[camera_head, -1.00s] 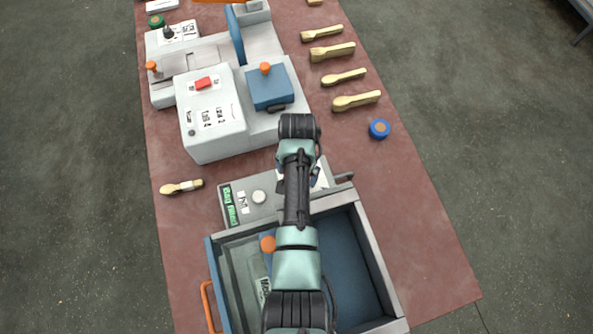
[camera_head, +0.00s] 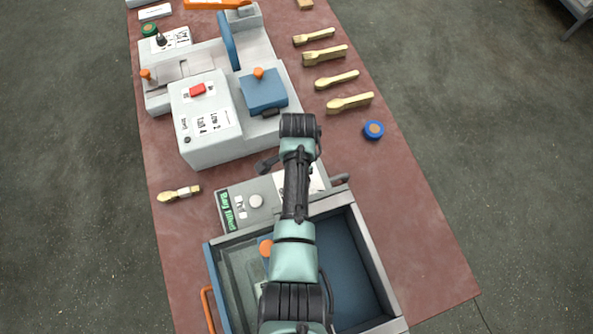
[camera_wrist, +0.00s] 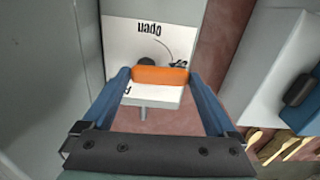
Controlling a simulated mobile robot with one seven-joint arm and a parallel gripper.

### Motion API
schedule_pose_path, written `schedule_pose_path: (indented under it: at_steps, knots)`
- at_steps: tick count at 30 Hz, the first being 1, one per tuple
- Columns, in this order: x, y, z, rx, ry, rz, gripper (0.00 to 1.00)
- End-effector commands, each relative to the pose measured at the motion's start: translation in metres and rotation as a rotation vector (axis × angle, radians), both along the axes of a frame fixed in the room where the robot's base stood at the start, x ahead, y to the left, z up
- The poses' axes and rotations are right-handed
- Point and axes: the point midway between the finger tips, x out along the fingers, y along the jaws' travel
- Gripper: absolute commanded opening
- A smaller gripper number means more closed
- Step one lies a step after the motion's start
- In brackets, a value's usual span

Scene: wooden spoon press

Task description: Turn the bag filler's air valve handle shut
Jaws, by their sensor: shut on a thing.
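The bag filler, a grey machine with a green label (camera_head: 232,210), stands at the front of the table. Its orange air valve handle (camera_wrist: 160,75) shows in the wrist view, lying crosswise between my gripper's blue fingers. My gripper (camera_wrist: 162,80) is shut on the handle. The white valve plate (camera_wrist: 125,40) bears the word "Open", upside down here, with a curved line beside it. More lettering near the handle is partly hidden. In the head view my arm covers the handle and most of the gripper.
An open blue-walled bin (camera_head: 350,265) lies in front of the plate. A grey press with a red button (camera_head: 198,90) stands behind. Several wooden pieces of cutlery (camera_head: 350,102) and a blue roll (camera_head: 373,130) lie at right; a banded spoon (camera_head: 178,193) lies at left.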

Motion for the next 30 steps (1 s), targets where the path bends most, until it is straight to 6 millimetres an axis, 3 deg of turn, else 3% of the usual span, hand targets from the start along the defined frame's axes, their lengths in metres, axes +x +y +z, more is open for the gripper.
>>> schedule_pose_path:
  at_steps: [20, 21, 30]
  knots:
    - [0.0018, -0.0021, 0.0013, -0.002, -0.004, -0.061, 0.37]
    - [0.0018, -0.0021, 0.0013, -0.001, -0.003, -0.061, 0.99]
    - [0.0013, -0.0017, 0.0022, 0.000, -0.002, -0.057, 1.00]
